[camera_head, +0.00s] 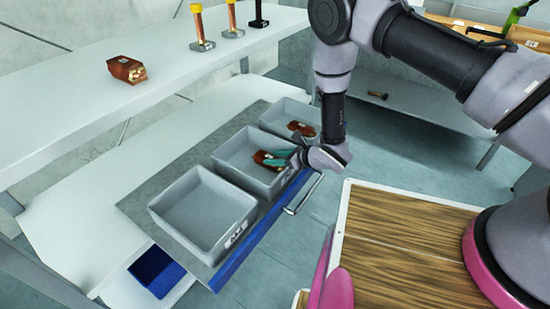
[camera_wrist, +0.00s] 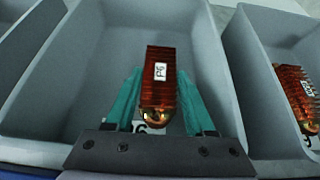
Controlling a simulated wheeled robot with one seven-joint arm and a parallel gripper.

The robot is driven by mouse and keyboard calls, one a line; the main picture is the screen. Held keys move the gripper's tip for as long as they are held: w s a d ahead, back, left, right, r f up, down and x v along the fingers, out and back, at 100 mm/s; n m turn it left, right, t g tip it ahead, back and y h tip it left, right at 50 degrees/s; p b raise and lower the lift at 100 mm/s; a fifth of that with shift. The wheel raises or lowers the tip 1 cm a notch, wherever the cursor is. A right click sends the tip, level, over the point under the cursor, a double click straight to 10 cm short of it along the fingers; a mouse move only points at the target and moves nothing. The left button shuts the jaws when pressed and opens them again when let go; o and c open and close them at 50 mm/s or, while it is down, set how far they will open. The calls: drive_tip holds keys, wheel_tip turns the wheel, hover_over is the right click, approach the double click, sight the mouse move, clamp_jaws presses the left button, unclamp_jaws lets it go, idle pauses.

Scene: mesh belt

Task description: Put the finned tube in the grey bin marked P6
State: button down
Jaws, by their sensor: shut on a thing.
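The finned tube (camera_wrist: 160,90) is copper-red with a brass end and a white P6 label. My gripper (camera_wrist: 157,108) is shut on it, a teal finger on each side. In the head view, the tube (camera_head: 261,160) and my gripper (camera_head: 277,159) are at the middle grey bin (camera_head: 226,167), inside its opening. In the wrist view, this bin (camera_wrist: 90,55) surrounds the tube. A "6" shows on a partly hidden label behind my gripper. I cannot tell whether the tube touches the bin floor.
A front grey bin (camera_head: 203,212) is empty. The back grey bin (camera_head: 282,111) holds another finned tube (camera_head: 301,129). The bins stand on a grey board (camera_head: 145,204). A reddish part (camera_head: 126,69) and several posts are on the upper shelf (camera_head: 60,93).

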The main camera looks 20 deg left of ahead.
drive_tip(key=shift+f, duration=0.15)
drive_tip(key=shift+c, duration=1.3)
unclamp_jaws()
drive_tip(key=v, duration=1.2)
